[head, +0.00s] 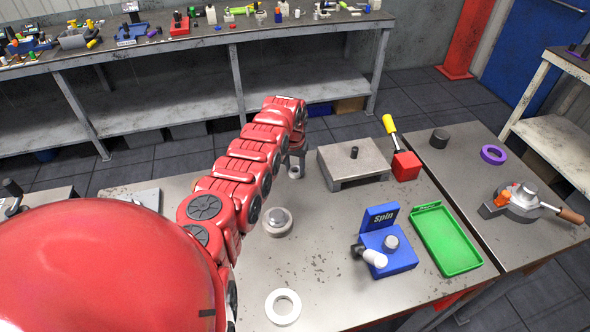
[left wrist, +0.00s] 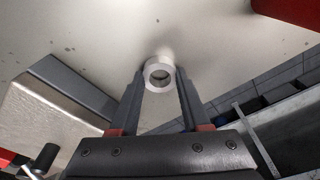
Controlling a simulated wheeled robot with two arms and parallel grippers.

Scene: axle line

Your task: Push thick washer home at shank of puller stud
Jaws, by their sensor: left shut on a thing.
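My left gripper (head: 294,163) points down over the table, left of a grey block. It is shut on a light grey thick washer, which shows as a ring (left wrist: 159,72) between the fingertips in the left wrist view. In the head view only a bit of the washer shows at the fingertips. A short dark upright stud (head: 354,152), perhaps the puller stud, stands on the grey metal block (head: 345,168). The stud also shows at the lower left of the left wrist view (left wrist: 45,156), apart from the washer. My right gripper is not in view.
A red block with a yellow-handled tool (head: 405,166) stands right of the grey block. A blue "Spin" fixture (head: 388,250), a green tray (head: 447,240), a white ring (head: 283,306) and a round metal part (head: 278,221) are nearer. The table's front middle is mostly clear.

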